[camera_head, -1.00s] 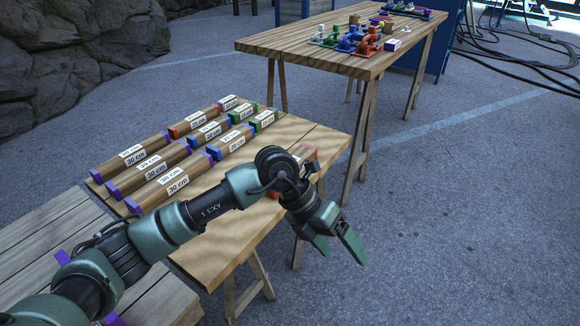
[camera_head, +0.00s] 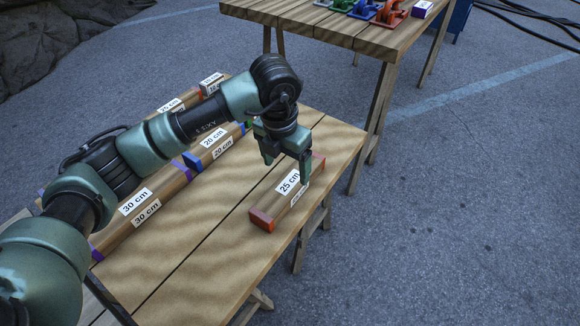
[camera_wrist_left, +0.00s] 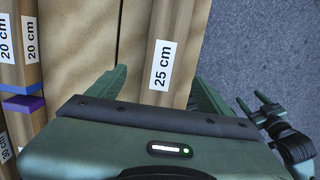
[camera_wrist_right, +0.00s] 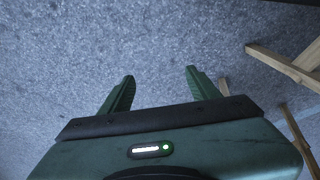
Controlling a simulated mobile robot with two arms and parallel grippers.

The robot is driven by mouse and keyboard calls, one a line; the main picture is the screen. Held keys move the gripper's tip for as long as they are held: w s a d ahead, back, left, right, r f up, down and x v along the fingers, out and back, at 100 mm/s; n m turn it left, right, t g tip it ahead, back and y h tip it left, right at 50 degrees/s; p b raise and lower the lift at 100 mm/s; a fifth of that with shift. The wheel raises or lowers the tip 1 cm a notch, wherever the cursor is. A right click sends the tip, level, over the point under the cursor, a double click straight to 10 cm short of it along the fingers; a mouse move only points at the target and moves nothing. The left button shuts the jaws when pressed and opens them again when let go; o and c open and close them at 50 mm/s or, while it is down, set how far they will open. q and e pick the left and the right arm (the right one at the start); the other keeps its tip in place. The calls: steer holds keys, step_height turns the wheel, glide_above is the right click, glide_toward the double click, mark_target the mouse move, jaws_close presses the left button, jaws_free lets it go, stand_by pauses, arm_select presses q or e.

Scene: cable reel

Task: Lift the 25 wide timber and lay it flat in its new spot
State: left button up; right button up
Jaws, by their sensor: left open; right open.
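The 25 cm timber (camera_head: 277,203) lies flat near the right edge of the wooden table, with red-orange ends and white "25 cm" labels. My left gripper (camera_head: 285,174) is open and hangs just over the timber, hiding part of its far half. In the left wrist view the timber (camera_wrist_left: 163,65) runs between the two open fingers (camera_wrist_left: 160,93); I cannot tell whether they touch it. My right gripper (camera_wrist_right: 158,90) is open and empty over the asphalt in the right wrist view.
Timbers marked 30 cm (camera_head: 143,216) and 20 cm (camera_head: 215,148) lie in rows on the table's left, partly behind my left arm. The tabletop (camera_head: 190,265) in front is bare. A second table (camera_head: 330,30) with coloured clamps stands behind.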

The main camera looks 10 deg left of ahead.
mark_target(290, 182)
arm_select(q)
steer(key=shift+f, duration=0.35)
steer(key=shift+d+f, duration=0.15)
steer(key=shift+f, duration=0.7)
steer(key=f, duration=0.3)
steer(key=f+b, duration=0.1)
steer(key=f, duration=0.1)
steer(key=shift+w+d, duration=0.25)
steer(key=shift+w, duration=0.15)
arm_select(e)
steer(key=v, duration=0.3)
arm_select(q)
steer(key=shift+c, duration=0.3)
steer(key=c, duration=1.5)
jaws_close()
steer(key=shift+r, duration=0.2)
